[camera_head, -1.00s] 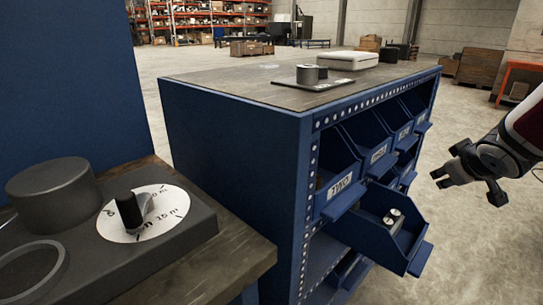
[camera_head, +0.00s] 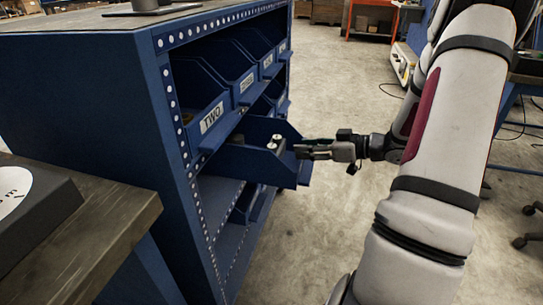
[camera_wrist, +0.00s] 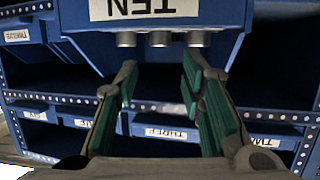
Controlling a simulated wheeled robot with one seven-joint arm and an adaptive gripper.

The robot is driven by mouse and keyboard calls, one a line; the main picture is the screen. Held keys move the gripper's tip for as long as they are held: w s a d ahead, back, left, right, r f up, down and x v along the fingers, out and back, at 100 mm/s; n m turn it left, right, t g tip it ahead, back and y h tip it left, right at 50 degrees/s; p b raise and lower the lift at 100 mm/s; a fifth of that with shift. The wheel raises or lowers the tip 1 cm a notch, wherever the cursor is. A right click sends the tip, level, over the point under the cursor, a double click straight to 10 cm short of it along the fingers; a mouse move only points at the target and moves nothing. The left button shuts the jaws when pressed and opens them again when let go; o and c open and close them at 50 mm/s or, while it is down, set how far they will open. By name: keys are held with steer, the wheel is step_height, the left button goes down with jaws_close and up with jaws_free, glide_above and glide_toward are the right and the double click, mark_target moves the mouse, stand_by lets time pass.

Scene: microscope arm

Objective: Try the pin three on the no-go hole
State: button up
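Three metal pin ends (camera_wrist: 160,39) show in a row above the rim of a blue bin (camera_wrist: 175,12) labelled TEN, upside down in the wrist view. I cannot tell which is pin three. In the head view a pin (camera_head: 277,142) shows in the pulled-out bin (camera_head: 240,160). My gripper (camera_head: 303,151) is level, at the front edge of that bin. In the wrist view my gripper (camera_wrist: 160,78) is open and empty, its green-padded fingers apart and pointing toward the pins. I cannot make out the no-go hole.
A blue cabinet (camera_head: 172,125) holds several labelled bins, including one marked TWO (camera_head: 205,118). A dark plate (camera_head: 150,10) lies on its top, cut off by the frame. A wooden bench (camera_head: 90,235) stands at left.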

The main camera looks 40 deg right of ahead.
mark_target(276, 147)
steer(key=b+x, duration=0.1)
steer(key=x, duration=0.3)
steer(key=shift+w, duration=0.1)
steer(key=shift+b+x, duration=1.65)
steer(key=shift+x, duration=1)
jaws_close()
